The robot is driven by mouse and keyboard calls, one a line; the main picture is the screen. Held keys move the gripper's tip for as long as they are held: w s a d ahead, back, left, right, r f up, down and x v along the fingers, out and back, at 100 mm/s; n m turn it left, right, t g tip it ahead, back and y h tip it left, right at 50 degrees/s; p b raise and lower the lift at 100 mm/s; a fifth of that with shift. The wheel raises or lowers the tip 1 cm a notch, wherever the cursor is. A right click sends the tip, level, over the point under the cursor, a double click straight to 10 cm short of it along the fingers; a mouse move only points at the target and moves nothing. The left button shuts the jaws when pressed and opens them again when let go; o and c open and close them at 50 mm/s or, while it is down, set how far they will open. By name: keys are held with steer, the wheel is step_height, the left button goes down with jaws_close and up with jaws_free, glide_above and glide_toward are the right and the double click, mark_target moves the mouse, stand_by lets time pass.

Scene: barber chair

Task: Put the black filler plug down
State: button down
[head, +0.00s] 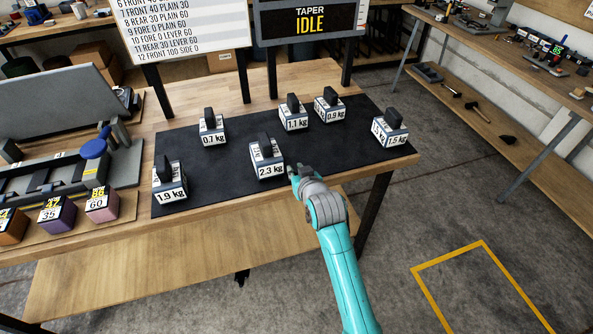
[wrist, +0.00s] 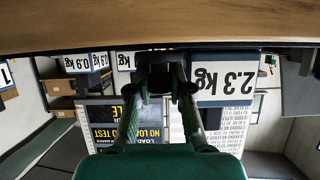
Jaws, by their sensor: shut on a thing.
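My gripper (head: 294,174) is low over the front part of the black mat (head: 230,155), just right of the 2.3 kg block (head: 267,158). In the wrist view, which is upside down, my gripper (wrist: 160,84) is shut on a small dark thing (wrist: 159,75), taken to be the black filler plug. Its outline merges with the dark fingertips. The 2.3 kg block also shows close beside the fingers in the wrist view (wrist: 224,83). I cannot tell whether the plug touches the mat. In the head view the plug is not clearly distinguishable from my gripper.
More labelled blocks stand on the mat: 1.9 kg (head: 170,184), 0.7 kg (head: 212,129), 1.1 kg (head: 293,115), 0.9 kg (head: 329,107) and 1.5 kg (head: 391,130). A sign reading IDLE (head: 310,20) stands behind.

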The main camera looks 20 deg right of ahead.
steer(key=shift+f, duration=0.1)
steer(key=c, duration=1.3)
jaws_free()
steer(key=shift+c, duration=0.2)
steer(key=v, duration=1.2)
